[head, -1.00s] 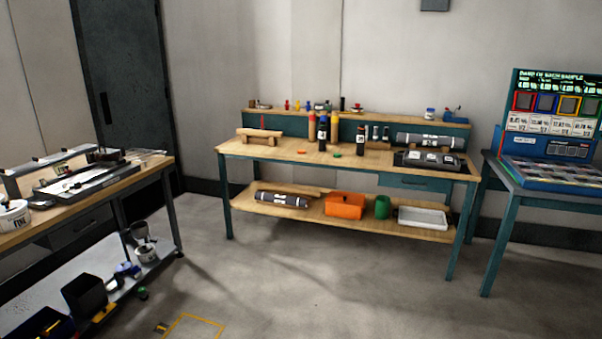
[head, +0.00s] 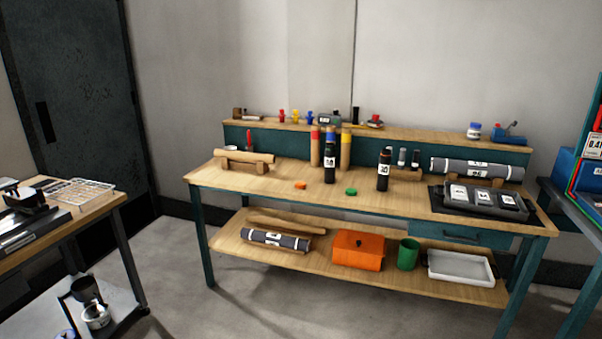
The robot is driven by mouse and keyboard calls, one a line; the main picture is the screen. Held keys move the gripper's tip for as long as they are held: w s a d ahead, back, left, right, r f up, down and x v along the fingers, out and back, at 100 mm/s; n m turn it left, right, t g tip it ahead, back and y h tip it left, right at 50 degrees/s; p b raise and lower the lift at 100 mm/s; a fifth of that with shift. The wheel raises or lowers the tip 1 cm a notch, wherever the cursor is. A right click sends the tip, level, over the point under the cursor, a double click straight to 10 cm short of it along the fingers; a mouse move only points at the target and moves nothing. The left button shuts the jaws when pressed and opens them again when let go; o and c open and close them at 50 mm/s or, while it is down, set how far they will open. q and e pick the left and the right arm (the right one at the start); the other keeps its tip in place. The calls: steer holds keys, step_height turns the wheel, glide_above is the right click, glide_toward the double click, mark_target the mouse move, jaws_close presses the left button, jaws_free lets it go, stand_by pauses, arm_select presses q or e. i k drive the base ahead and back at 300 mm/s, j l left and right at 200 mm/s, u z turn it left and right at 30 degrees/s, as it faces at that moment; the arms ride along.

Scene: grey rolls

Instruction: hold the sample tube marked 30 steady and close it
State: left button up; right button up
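Two dark upright tubes with white labels stand on the wooden workbench top (head: 240,184): a left tube (head: 330,172) and a right tube (head: 383,183). Their label numbers are too small to read surely, so I cannot tell which is marked 30. An orange cap-like piece (head: 300,185) and a green cap-like piece (head: 350,191) lie loose in front of them, apart from both tubes. Neither of my grippers is in view.
Colored rolls (head: 345,150) stand behind the left tube. A wooden cradle (head: 245,162) is at left, a grey labelled tray (head: 485,200) at right. The lower shelf holds an orange box (head: 358,250) and green cup (head: 408,253). Another table (head: 100,195) stands left; the floor between is clear.

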mark_target(385, 157)
steer(key=i, duration=3.05)
steer(key=z, duration=0.5)
